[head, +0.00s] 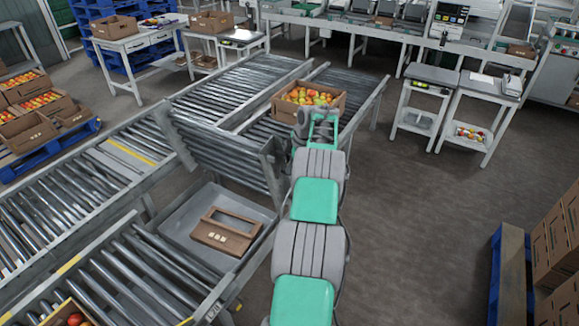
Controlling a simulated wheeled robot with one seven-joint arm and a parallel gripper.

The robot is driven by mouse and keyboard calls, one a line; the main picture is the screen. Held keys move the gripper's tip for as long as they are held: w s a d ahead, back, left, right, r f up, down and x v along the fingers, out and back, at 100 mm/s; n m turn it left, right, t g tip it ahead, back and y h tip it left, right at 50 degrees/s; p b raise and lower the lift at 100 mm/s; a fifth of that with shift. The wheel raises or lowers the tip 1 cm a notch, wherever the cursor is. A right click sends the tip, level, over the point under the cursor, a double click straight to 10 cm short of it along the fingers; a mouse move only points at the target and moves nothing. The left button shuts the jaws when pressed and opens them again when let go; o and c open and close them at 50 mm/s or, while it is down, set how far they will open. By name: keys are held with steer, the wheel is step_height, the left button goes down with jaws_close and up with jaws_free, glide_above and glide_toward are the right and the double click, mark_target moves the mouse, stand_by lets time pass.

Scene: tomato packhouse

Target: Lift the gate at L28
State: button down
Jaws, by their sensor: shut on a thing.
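The gate (215,145) is a hinged section of grey rollers in the conveyor line. It stands steeply tilted up, with an open gap in the line below it. My arm reaches forward from the bottom of the head view, and my gripper (280,148) is at the gate's right end, by its upright end frame. The gripper is shut on the gate; the fingertips are small and partly hidden by my wrist.
A grey tray (188,215) with a brown carton (226,231) lies in the gap. A carton of tomatoes (311,97) sits on the rollers just beyond my wrist. Scale stands (432,76) are at the right back. Stacked cartons (561,245) are at the right; the floor between is clear.

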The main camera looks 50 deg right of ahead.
steer(key=c, duration=1.7)
jaws_free()
steer(key=shift+w+a+f, duration=0.15)
steer(key=shift+f, duration=0.05)
steer(key=shift+o, duration=1.2)
steer(key=shift+r, duration=0.15)
steer(key=v, duration=0.7)
steer(key=shift+d+r, duration=0.2)
steer(key=shift+r, duration=0.2)
steer(key=shift+s+d+r, duration=0.1)
steer(key=shift+s, duration=0.1)
steer(key=p+v, duration=0.6)
steer(key=v, duration=0.2)
steer(key=shift+d+r+p, duration=0.15)
steer(key=shift+r+p, duration=0.2)
steer(key=shift+r, duration=0.05)
